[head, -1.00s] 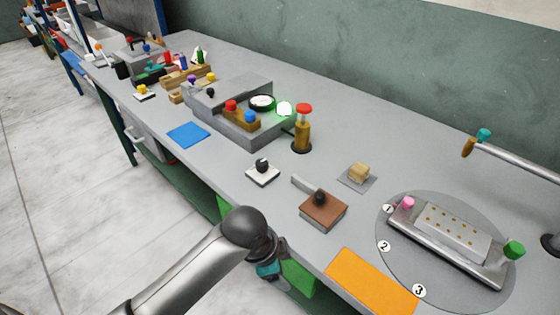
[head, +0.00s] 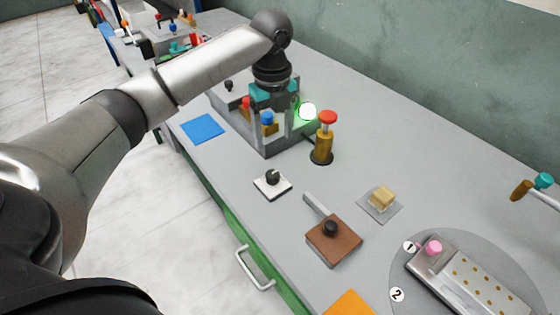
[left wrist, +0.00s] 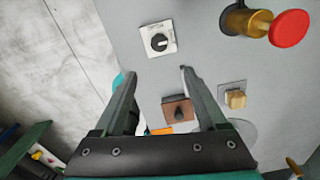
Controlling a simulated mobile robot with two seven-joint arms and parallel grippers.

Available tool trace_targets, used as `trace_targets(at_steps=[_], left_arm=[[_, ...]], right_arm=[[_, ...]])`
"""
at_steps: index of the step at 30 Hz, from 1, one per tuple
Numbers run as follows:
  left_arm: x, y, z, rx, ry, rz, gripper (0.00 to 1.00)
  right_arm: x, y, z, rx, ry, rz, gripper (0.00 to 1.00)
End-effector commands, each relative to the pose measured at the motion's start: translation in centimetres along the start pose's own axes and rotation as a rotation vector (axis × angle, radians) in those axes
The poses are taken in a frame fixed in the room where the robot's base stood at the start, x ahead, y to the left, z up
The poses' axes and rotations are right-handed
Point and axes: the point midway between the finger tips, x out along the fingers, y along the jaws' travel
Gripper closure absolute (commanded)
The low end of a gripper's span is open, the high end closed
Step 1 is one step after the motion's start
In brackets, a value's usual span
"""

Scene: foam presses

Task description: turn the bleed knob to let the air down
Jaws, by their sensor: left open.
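My left gripper (head: 268,128) is open and points down over the grey press block. Its fingers come down around the coloured knobs: the blue knob (head: 267,118) shows between them and the red knob (head: 246,103) just to the left. I cannot tell whether the fingers touch either knob. Which knob is the bleed knob is not marked. A black knob on a white plate (head: 272,179) stands nearer. My right gripper is not in view.
A brass post with a red cap (head: 325,135) stands close right of the press, beside a lit green-white lamp (head: 307,111). A brown block (head: 334,240), a tan block (head: 382,196) and a blue mat (head: 202,128) lie on the bench.

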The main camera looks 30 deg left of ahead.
Motion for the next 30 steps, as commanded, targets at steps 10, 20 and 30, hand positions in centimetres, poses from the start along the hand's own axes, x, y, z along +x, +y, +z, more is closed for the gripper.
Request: trace_targets(at_steps=[10, 20, 30], left_arm=[[0.6, 0.5, 1.0, 0.037, 0.007, 0.011, 0.26], [7.7, 0.6, 0.9, 0.036, 0.007, 0.011, 0.26], [13.0, 0.6, 0.9, 0.036, 0.005, 0.008, 0.26]], right_arm=[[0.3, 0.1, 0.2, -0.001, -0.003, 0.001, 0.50], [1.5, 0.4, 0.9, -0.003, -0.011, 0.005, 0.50], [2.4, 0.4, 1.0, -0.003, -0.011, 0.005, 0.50]])
